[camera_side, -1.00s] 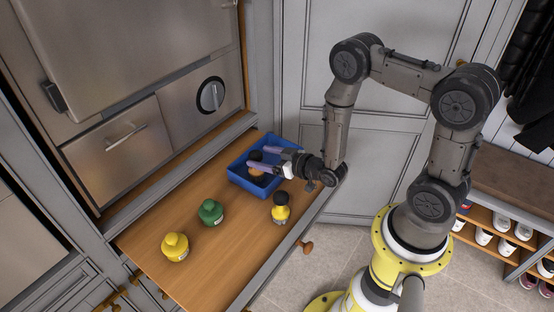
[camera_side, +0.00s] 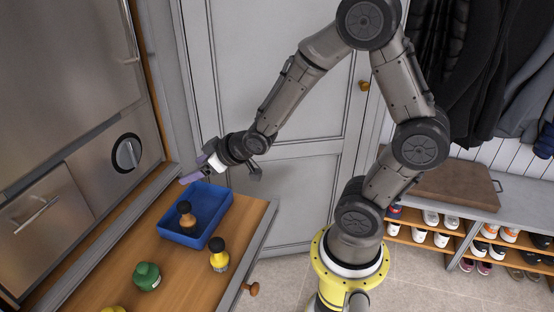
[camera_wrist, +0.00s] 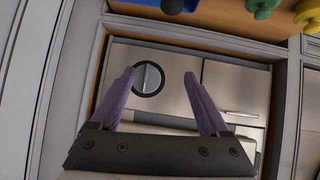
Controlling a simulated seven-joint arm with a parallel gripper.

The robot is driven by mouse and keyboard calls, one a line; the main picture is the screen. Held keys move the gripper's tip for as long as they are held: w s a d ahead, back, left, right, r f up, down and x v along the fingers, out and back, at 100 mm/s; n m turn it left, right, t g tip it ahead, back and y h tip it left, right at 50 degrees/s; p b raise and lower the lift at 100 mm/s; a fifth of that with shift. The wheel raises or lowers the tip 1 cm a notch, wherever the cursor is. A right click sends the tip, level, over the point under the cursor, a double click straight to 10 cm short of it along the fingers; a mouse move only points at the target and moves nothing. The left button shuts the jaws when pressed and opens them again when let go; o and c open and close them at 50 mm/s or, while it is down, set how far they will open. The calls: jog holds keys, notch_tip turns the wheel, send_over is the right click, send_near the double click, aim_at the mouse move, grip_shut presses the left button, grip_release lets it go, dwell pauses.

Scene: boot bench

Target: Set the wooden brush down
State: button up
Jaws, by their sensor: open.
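The wooden brush (camera_side: 186,222), with a brown wooden body and a dark top, stands in the blue tray (camera_side: 226,207) on the wooden surface. My gripper (camera_side: 190,179) is raised above and behind the tray's far left corner, apart from the brush. In the wrist view, my gripper's purple fingers (camera_wrist: 159,78) are spread with nothing between them. A black part, probably the brush's top (camera_wrist: 172,5), shows at the top edge of that view beside a strip of blue tray (camera_wrist: 128,4).
A metal front with a round dial (camera_side: 127,153) rises at the left.

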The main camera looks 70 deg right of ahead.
jog(key=s+a+r+g, duration=0.2)
jog(key=s+r, duration=0.3)
jog(key=s, duration=0.6)
jog(key=s+a+r+g, duration=0.2)
jog(key=s+r, duration=0.4)
jog(key=s, duration=0.5)
jog(key=shift+s+g+y, duration=0.3)
jog(key=shift+g+y, duration=0.1)
jog(key=shift+g, duration=0.1)
